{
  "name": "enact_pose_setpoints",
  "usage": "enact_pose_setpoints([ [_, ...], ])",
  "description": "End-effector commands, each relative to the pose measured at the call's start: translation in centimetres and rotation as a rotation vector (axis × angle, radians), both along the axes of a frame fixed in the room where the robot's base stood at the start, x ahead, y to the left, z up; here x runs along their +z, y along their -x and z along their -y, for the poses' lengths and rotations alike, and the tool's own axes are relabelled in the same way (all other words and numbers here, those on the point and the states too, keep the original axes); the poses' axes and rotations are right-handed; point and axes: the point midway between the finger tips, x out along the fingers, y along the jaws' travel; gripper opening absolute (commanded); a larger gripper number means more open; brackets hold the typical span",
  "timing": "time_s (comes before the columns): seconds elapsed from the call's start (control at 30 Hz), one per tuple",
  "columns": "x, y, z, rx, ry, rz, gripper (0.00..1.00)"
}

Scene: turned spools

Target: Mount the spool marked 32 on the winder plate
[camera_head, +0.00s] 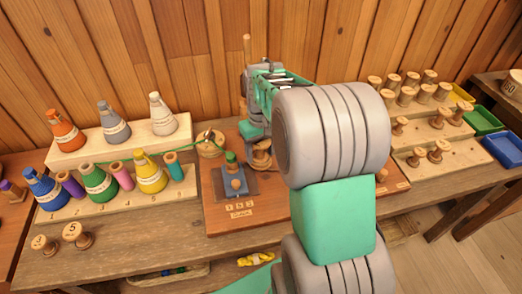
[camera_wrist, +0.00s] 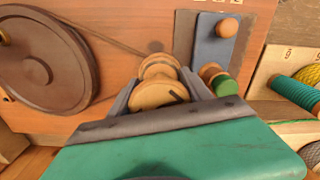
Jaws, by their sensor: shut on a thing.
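My gripper (camera_head: 259,138) is shut on a pale turned wooden spool (camera_head: 262,154) over the reddish-brown winder board (camera_head: 222,215). In the wrist view the spool (camera_wrist: 155,94) sits between the two grey fingers, its round end toward the camera. A dark mark shows on that end, but I cannot read a number. A blue-grey plate (camera_wrist: 211,42) with a round wooden knob lies just right of the fingers. In the head view this plate (camera_head: 246,187) carries a blue piece and a green-topped peg. I cannot tell whether the held spool touches the board.
A large brown wheel (camera_wrist: 42,62) is left of my gripper in the wrist view. Coloured thread cones stand on a stepped rack (camera_head: 110,151) at left. Spools marked 3 (camera_head: 44,244) and 5 (camera_head: 77,236) stand at front left. Several bare spools fill a rack (camera_head: 420,133) at right.

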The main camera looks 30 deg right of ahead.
Motion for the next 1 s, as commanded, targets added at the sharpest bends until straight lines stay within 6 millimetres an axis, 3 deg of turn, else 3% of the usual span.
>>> enact_pose_setpoints([
  [0.23,-0.6,0.0,0.0,0.000,0.000,0.000,0.16],
  [0.27,-0.6,0.0,0.0,0.000,0.000,0.000,0.58],
  [0.37,-0.5,0.0,0.0,0.000,0.000,0.000,0.66],
  [0.67,-0.2,0.0,0.0,0.000,0.000,0.000,0.66],
  [1.0,3.0,0.0,0.0,0.000,0.000,0.000,0.66],
])
